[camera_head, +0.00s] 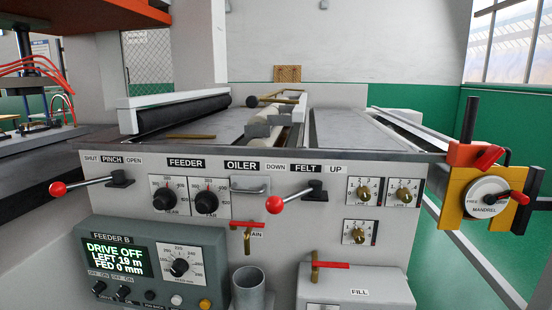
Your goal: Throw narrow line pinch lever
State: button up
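The pinch lever (92,182) is on the left of the machine's front panel, under a label reading SHUT, PINCH, OPEN. Its silver arm runs from a black pivot block (120,178) to a red ball knob (58,188). The knob points left, on the SHUT side, and slightly down. Nothing touches the lever. My gripper is not in view.
A similar felt lever (295,196) points left, to its DOWN side. Below are the feeder box (150,235), reading DRIVE OFF, red-handled valves (247,226) and a grey cup (248,285). A yellow mandrel bracket (455,200) juts out at right. A press with red hoses (40,65) stands left.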

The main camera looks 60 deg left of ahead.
aim_at(58, 190)
jog(key=u, duration=3)
